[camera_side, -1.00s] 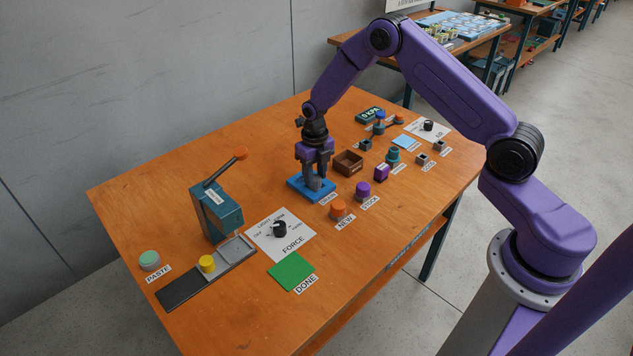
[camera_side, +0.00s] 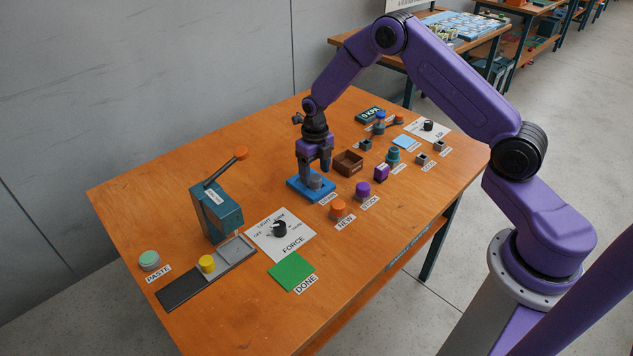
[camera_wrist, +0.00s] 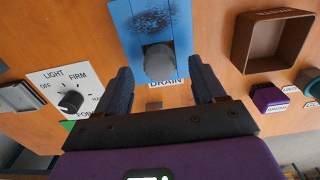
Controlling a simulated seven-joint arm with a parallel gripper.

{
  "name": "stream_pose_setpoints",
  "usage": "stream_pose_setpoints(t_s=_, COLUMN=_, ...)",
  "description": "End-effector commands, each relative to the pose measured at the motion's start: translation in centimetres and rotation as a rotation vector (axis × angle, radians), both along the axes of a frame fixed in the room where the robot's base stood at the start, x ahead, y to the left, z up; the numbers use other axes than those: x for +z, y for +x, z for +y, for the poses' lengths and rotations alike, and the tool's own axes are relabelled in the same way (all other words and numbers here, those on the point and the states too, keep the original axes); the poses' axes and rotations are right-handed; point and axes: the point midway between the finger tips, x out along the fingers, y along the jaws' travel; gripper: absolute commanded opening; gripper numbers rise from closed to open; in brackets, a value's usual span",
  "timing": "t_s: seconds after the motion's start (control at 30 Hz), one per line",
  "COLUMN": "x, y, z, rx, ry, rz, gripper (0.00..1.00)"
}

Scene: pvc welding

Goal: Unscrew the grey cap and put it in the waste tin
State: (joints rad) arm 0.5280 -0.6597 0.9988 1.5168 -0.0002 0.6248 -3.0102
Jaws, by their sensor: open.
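The grey cap (camera_side: 315,182) sits on the blue plate (camera_side: 297,188), which is labelled DRAIN in the wrist view. The cap also shows in the wrist view (camera_wrist: 159,62) as a short grey cylinder. My gripper (camera_side: 314,168) is just above the cap, open and empty. In the wrist view its two dark fingers (camera_wrist: 162,85) are spread wide, with the cap beyond and between them.
Orange (camera_side: 338,208) and purple (camera_side: 363,189) round pieces stand in front of the plate. The FORCE dial (camera_side: 280,229), green DONE pad (camera_side: 291,271) and teal lever press (camera_side: 217,212) are nearer the front left. The table's left back area is clear.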

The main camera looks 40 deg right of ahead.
Motion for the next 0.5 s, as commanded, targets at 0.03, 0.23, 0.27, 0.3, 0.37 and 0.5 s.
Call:
stream_pose_setpoints(t_s=0.03, x=0.4, y=0.0, z=0.0, rx=0.000, ry=0.000, rz=-0.001, gripper=0.69)
stream_pose_setpoints(t_s=0.23, x=1.8, y=0.0, z=0.0, rx=0.000, ry=0.000, rz=-0.001, gripper=0.69)
stream_pose_setpoints(t_s=0.27, x=2.0, y=0.0, z=0.0, rx=0.000, ry=0.000, rz=-0.001, gripper=0.69)
stream_pose_setpoints(t_s=0.3, x=2.2, y=0.0, z=0.0, rx=0.000, ry=0.000, rz=0.000, gripper=0.69)
stream_pose_setpoints(t_s=0.37, x=2.6, y=0.0, z=0.0, rx=0.000, ry=0.000, rz=0.001, gripper=0.69)
stream_pose_setpoints(t_s=0.5, x=3.6, y=0.0, z=0.0, rx=0.000, ry=0.000, rz=-0.001, gripper=0.69)
